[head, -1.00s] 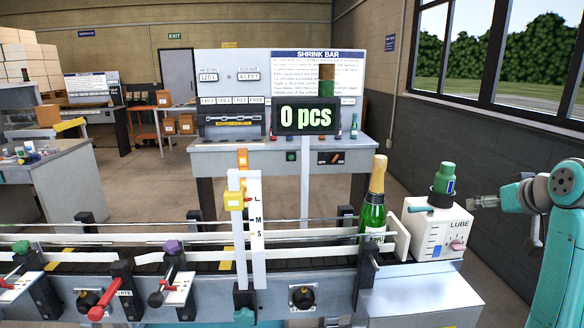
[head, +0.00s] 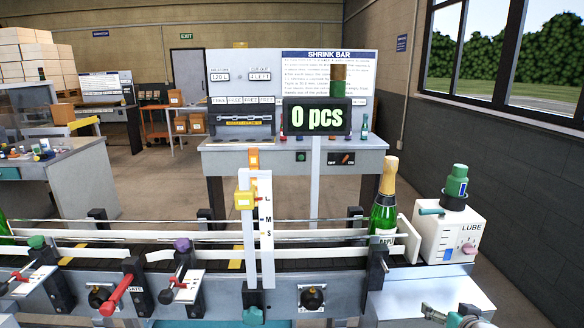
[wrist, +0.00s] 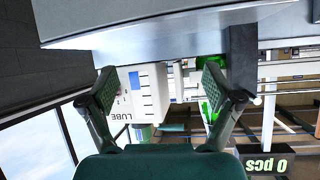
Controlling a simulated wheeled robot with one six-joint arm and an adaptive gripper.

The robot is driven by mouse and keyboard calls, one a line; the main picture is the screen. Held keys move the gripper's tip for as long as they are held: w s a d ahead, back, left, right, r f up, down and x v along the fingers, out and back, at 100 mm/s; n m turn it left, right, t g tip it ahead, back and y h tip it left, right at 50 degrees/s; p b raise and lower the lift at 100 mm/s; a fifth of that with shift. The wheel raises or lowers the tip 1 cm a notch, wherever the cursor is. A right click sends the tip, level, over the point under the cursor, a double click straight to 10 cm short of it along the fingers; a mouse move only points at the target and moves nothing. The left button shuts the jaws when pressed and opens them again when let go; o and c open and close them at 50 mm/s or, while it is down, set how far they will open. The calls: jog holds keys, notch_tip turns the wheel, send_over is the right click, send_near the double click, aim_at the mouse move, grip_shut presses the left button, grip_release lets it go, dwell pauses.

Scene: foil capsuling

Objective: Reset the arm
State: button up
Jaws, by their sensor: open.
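My gripper (wrist: 158,88) is open and empty in the wrist view, its two dark fingers spread apart. In the head view only a small part of my gripper (head: 432,313) and wrist shows at the bottom right edge, low in front of the conveyor's right end. The rest of my arm is out of view there. The white LUBE box (head: 450,228) stands behind and above it, and also shows between the fingers in the wrist view (wrist: 149,92), beyond them. A foil-topped green bottle (head: 384,215) stands upright on the conveyor, left of the box.
The conveyor (head: 330,262) with white guide rails crosses the front. A post with L, M, S marks (head: 266,225) rises from it. Behind stands the shrink bar bench (head: 300,160) with a "0 pcs" display (head: 317,117).

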jog(key=s+a+f+t, duration=0.1)
jog(key=s+a+f, duration=0.6)
jog(key=s, duration=0.4)
jog(key=s+a+f, duration=0.5)
jog(key=s+f, duration=0.4)
jog(key=s, duration=0.2)
jog(key=s+a+r, duration=0.2)
jog(key=s, duration=0.7)
jog(key=s+a+r+n+t, duration=0.1)
jog(key=s+a+r, duration=0.1)
jog(key=s, duration=0.7)
jog(key=s+a+r+n+y, duration=0.1)
jog(key=s+r, duration=0.3)
jog(key=s, duration=0.5)
jog(key=shift+s+a+t, duration=0.4)
jog(key=shift+a, duration=0.3)
jog(key=shift+r, duration=0.1)
